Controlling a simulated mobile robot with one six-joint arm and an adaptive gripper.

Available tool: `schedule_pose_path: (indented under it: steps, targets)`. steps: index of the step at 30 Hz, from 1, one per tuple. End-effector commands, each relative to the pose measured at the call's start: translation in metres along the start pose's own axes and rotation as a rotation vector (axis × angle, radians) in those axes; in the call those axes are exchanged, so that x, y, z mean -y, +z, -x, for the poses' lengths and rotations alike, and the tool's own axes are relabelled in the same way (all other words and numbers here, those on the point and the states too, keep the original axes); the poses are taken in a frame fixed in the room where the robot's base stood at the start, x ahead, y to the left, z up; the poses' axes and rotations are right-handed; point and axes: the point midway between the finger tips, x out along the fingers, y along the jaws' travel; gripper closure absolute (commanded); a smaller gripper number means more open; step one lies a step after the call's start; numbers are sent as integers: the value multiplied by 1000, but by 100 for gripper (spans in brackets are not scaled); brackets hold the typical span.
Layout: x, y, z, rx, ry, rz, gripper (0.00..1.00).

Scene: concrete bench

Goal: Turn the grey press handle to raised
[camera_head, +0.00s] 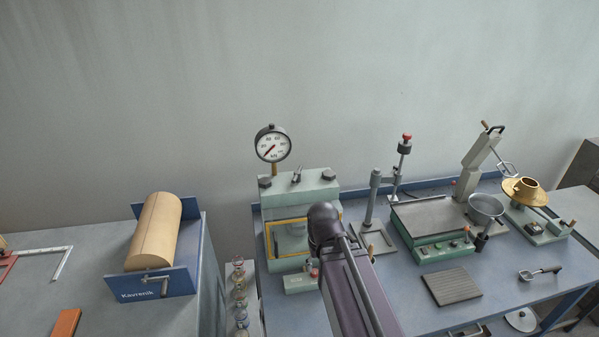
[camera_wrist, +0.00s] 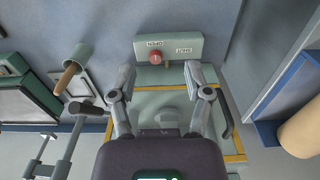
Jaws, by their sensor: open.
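The pale green press (camera_head: 302,187) stands on the blue bench, with a round gauge on top and a yellow-edged front opening. It also shows in the wrist view (camera_wrist: 178,75). A small lever (camera_head: 297,175) stands on its top; a dark curved bar (camera_wrist: 226,118) shows at its side in the wrist view. I cannot tell which part is the grey press handle. My gripper (camera_wrist: 160,73) is open and empty, its fingers spread over the press front. In the head view my arm hides the gripper and part of the press.
A small box (camera_wrist: 167,48) with a red knob and OPEN and SHUT labels sits at the press front. A grey post stand (camera_head: 373,200) and a green hotplate (camera_head: 440,248) stand to the right. A wooden roller (camera_head: 156,231) lies left, across a gap.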

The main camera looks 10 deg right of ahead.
Motion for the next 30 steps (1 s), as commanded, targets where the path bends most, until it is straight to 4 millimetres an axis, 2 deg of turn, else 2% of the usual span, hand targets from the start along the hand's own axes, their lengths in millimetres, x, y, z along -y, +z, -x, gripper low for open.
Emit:
schedule_pose_path:
  steps: [5, 11, 30]
  targets:
    - [0, -12, 15, -19, 1, -21, 36]
    - [3, -40, 46, -68, 0, -75, 36]
    - [4, -166, 178, -302, -43, -356, 36]
